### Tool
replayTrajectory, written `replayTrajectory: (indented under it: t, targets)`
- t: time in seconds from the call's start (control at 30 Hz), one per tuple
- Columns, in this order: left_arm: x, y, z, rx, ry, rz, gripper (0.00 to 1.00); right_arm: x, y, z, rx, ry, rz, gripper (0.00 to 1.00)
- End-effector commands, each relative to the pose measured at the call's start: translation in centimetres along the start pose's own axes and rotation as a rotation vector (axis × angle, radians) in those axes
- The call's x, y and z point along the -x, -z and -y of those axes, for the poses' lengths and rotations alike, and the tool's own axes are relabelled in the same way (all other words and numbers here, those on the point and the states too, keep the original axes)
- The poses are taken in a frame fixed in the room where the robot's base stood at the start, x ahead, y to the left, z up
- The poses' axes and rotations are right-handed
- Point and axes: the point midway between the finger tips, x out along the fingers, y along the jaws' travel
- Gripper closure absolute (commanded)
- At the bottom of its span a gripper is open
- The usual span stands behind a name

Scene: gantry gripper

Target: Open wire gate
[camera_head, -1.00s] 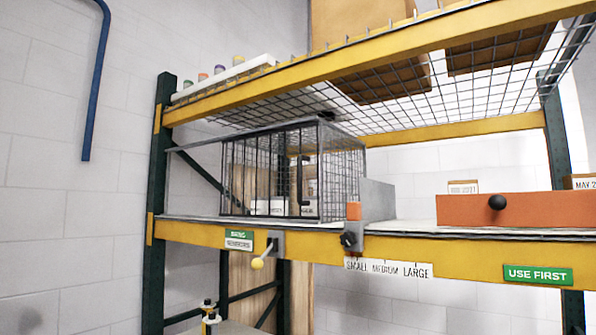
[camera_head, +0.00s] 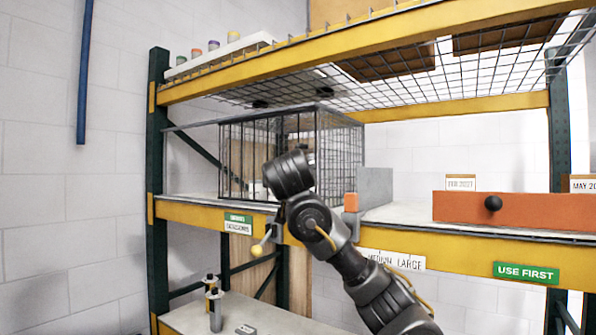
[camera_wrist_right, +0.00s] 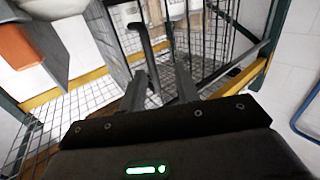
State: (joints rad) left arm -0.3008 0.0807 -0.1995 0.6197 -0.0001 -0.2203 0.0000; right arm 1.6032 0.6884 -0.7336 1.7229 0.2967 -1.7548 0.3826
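The wire cage (camera_head: 343,150) stands on the middle shelf, and its barred gate (camera_head: 232,150) faces front and looks shut. My right arm rises from the lower right in the head view, and its dark wrist covers part of the gate and its handle. In the right wrist view, my right gripper (camera_wrist_right: 160,90) has its two fingers apart. The black gate handle (camera_wrist_right: 148,48) runs down between or just beyond them; contact cannot be told. Light boxes (camera_wrist_right: 183,12) sit behind the mesh. My left gripper is not in view.
An orange drawer front (camera_head: 510,211) with a black knob is farther right. A yellow-knobbed lever (camera_head: 257,250) hangs below the shelf edge. A wire mesh shelf (camera_head: 400,85) lies overhead.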

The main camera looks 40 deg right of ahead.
Motion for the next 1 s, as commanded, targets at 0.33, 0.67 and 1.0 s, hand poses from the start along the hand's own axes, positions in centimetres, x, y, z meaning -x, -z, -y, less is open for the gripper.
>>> replayTrajectory:
  t: [0.33, 0.67, 1.0]
  targets:
    - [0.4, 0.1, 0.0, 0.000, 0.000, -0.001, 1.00, 1.1, 3.0, -2.0, -0.045, -0.027, -0.027, 0.68]
    - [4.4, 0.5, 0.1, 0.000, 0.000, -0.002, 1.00, -4.0, 3.6, -2.2, -0.043, -0.028, -0.022, 0.68]
    - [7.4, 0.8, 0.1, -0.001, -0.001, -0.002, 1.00, -8.8, 3.4, -2.2, -0.044, -0.026, -0.025, 0.68]
